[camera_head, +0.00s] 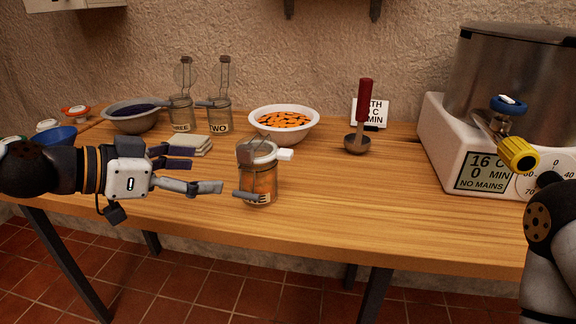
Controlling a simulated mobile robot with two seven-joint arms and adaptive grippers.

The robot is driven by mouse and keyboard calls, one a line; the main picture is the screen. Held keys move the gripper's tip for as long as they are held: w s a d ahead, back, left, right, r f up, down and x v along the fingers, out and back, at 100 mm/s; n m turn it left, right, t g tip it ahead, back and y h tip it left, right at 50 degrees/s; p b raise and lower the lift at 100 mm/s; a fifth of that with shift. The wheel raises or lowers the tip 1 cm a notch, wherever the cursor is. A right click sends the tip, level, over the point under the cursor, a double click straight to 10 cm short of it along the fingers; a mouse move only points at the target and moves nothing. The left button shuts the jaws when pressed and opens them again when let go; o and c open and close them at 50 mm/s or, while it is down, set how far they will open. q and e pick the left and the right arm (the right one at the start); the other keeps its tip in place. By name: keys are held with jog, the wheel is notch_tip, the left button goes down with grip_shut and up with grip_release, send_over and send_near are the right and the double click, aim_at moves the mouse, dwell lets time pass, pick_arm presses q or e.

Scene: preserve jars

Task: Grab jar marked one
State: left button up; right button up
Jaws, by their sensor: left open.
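A glass jar (263,183) with orange contents stands upright near the front of the wooden table. Its label is partly hidden; the visible letters fit "ONE". A grey bar crosses its front, and a white piece sticks out at its upper right. My left gripper (207,176) is open and empty, left of the jar, with its fingers pointing toward it. A gap shows between fingers and jar. Farther back stand jars labelled THREE (181,115) and TWO (219,116), with raised lids. My right arm (545,215) enters at the right edge; its gripper cannot be made out.
A white bowl of orange slices (284,133) stands behind the jar. A ladle with a red handle (366,100) stands right of it. A large pot (510,70) on a white heater (440,140) fills the right. Folded cloths (190,145) lie behind my left gripper.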

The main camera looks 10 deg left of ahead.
aim_at(259, 170)
pick_arm(q)
jog(key=b+x, duration=0.1)
jog(key=x, duration=0.3)
jog(key=b+x, duration=0.1)
jog(key=x, duration=0.7)
jog(key=shift+s+d+f+b, duration=0.15)
jog(key=shift+s+d+b, duration=0.15)
jog(key=shift+b, duration=0.1)
jog(key=shift+w+d, duration=0.2)
jog(key=shift+w, duration=0.05)
jog(key=shift+r, duration=0.3)
jog(key=c, duration=2)
pick_arm(e)
jog(key=shift+g, duration=0.8)
jog(key=s+f, duration=0.3)
jog(key=shift+s+d+f, duration=0.15)
jog(key=shift+s+f, duration=0.05)
